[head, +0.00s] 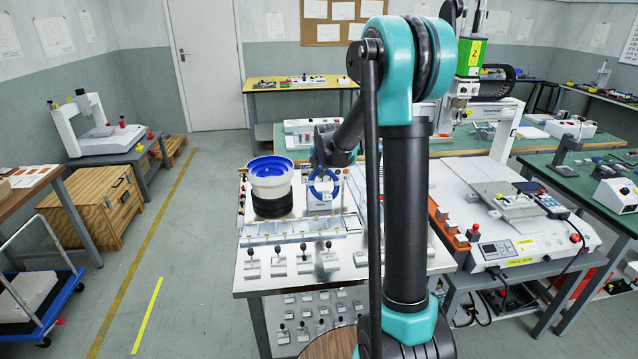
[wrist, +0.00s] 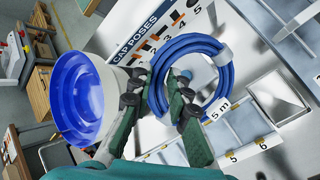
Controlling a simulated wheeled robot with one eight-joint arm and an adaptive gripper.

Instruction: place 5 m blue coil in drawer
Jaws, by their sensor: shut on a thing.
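A blue coil (wrist: 192,45) fills the middle of the wrist view, a ring of blue hose with a white band and a "5 m" tag. My gripper (wrist: 172,88) is shut on the near left side of the ring, one dark green finger on each side. In the head view the coil (head: 311,189) hangs above the table behind the row of trays; the gripper there is partly hidden by my arm. Clear-sided trays (head: 290,229) lie along the table. Which one is the drawer, I cannot tell.
A white bucket with a blue inside (head: 271,181) stands on a black base left of the coil; the bucket (wrist: 80,98) also shows close to my gripper. A "CAP POSES" board (wrist: 150,45) lies behind. Small clamps (head: 278,262) line the table's front.

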